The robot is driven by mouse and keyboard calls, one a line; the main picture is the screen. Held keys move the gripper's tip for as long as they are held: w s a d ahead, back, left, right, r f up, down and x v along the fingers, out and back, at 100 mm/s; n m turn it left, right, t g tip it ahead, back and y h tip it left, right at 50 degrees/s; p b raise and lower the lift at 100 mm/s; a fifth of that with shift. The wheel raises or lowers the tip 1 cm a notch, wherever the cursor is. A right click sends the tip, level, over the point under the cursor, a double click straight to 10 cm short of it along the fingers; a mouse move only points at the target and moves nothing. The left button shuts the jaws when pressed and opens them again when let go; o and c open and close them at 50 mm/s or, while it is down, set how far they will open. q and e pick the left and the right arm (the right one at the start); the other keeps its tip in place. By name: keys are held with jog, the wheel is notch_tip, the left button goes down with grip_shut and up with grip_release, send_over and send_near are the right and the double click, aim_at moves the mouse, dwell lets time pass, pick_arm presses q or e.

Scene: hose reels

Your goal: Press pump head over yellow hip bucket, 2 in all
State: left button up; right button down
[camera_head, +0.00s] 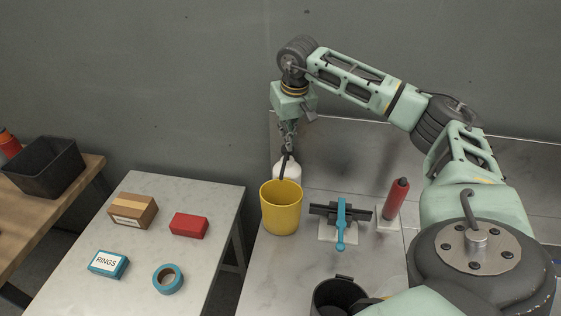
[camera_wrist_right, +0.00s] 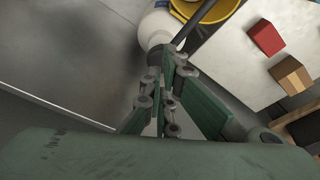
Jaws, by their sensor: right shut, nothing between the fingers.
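The yellow bucket (camera_head: 281,209) stands upright on the marble bench. A white pump bottle (camera_head: 287,167) stands just behind it, partly hidden by it. Its dark pump head (camera_head: 285,158) has a spout slanting down over the bucket's mouth. My right gripper (camera_head: 288,146) is shut and empty, pointing down right over the pump head; I cannot tell whether it touches. In the right wrist view, the white bottle (camera_wrist_right: 157,28), the dark spout (camera_wrist_right: 194,22) and the bucket's rim (camera_wrist_right: 222,10) show beyond the fingers. My left gripper is not in view.
A blue-handled tool on a stand (camera_head: 341,225), a red cylinder (camera_head: 396,198) and a black container (camera_head: 337,292) stand to the right. A separate left table holds a cardboard box (camera_head: 133,211), a red box (camera_head: 189,225), a RINGS box (camera_head: 108,264) and blue tape (camera_head: 168,279).

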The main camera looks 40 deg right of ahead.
jog(key=shift+r, duration=0.1)
notch_tip(320, 180, up, 6)
jog(key=p, duration=0.5)
dwell(0.5)
